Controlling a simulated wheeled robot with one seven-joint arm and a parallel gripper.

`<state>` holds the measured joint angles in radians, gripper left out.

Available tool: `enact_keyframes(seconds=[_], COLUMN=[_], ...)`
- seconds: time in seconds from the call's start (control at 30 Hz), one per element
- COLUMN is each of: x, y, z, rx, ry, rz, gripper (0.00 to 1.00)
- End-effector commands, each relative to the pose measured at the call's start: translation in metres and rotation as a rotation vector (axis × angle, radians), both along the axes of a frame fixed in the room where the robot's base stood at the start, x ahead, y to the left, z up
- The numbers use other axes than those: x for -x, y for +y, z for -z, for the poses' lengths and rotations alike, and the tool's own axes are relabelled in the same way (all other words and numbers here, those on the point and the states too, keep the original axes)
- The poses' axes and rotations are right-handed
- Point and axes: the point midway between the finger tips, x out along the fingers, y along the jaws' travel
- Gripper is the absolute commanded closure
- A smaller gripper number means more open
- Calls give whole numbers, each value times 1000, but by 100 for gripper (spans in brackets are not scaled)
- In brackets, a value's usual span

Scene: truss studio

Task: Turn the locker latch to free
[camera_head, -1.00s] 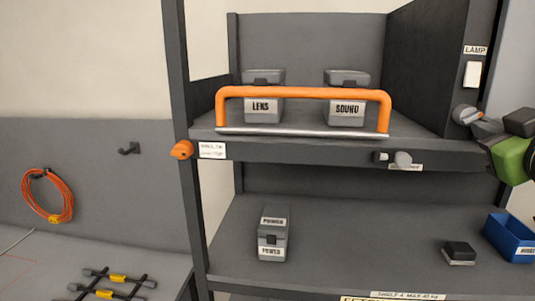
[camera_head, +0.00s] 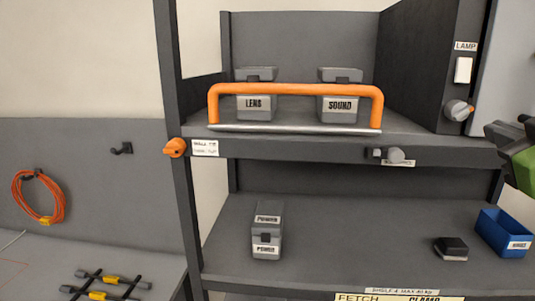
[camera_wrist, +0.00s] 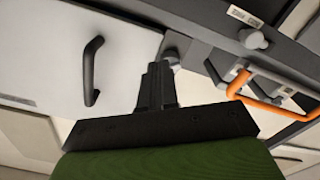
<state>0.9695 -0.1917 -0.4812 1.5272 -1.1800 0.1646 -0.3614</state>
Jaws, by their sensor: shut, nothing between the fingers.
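In the head view only part of my green and black arm end shows at the right edge, apart from the latch. I cannot tell whether the fingers touch it.
An orange rail (camera_head: 295,90) fronts the upper shelf with two grey cases. A grey knob (camera_head: 396,155) sticks out of the shelf edge. A white lamp switch (camera_head: 463,70) is above the latch. A blue bin (camera_head: 505,233) stands on the lower shelf.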

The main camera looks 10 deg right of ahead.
Motion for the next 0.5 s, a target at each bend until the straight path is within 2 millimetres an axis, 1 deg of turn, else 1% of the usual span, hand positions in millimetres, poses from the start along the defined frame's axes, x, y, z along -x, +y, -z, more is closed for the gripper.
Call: enact_keyframes(seconds=[0.1, 0.17, 0.4, 0.47, 0.5], x=[13, 17, 17, 17, 17], y=[4, 5, 5, 9, 14], z=[0, 0, 0, 0, 1], rx=[0, 0, 0, 1, 3], ry=[-1, 0, 0, -3, -5], rz=[0, -1, -1, -3, -6], gripper=[100, 100, 100, 100, 100])
